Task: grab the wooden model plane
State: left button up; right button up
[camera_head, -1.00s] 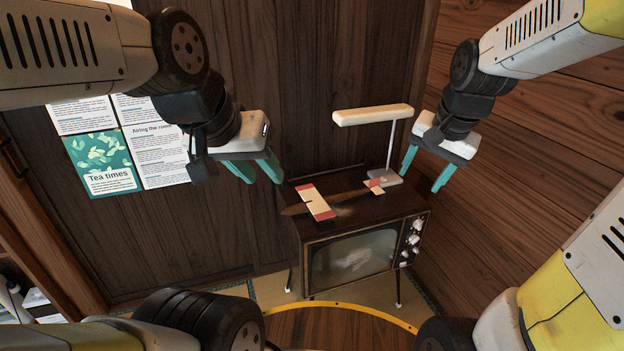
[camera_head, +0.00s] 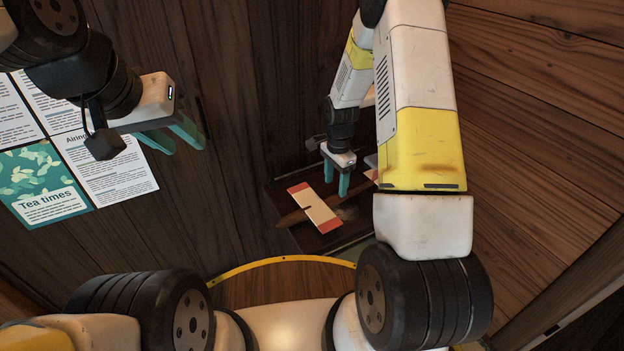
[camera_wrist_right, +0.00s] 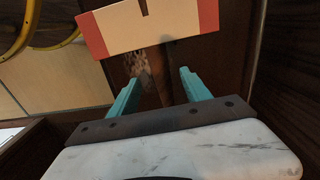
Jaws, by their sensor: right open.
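The wooden model plane lies on top of the old television; its cream wing with red tips (camera_head: 314,208) and part of its brown body show in the head view. Its tail is partly hidden by my right arm. My right gripper (camera_head: 336,188) is open, pointing down over the plane's body beside the wing. In the right wrist view the wing (camera_wrist_right: 150,27) lies ahead of the open teal fingers (camera_wrist_right: 158,92), and the brown body (camera_wrist_right: 162,75) runs between them in the picture. I cannot tell whether they touch it. My left gripper (camera_head: 172,137) is open and empty, well to the left.
The dark television top (camera_head: 284,196) bears the plane. The desk lamp is almost wholly hidden behind my right arm. The wooden wall (camera_head: 250,90) stands close behind, with posters (camera_head: 98,180) on the left. Another plank wall (camera_head: 540,110) stands on the right.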

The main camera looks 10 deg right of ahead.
aim_at(335, 195)
jog(key=shift+f, duration=3.2)
jog(key=shift+f, duration=0.2)
grip_shut()
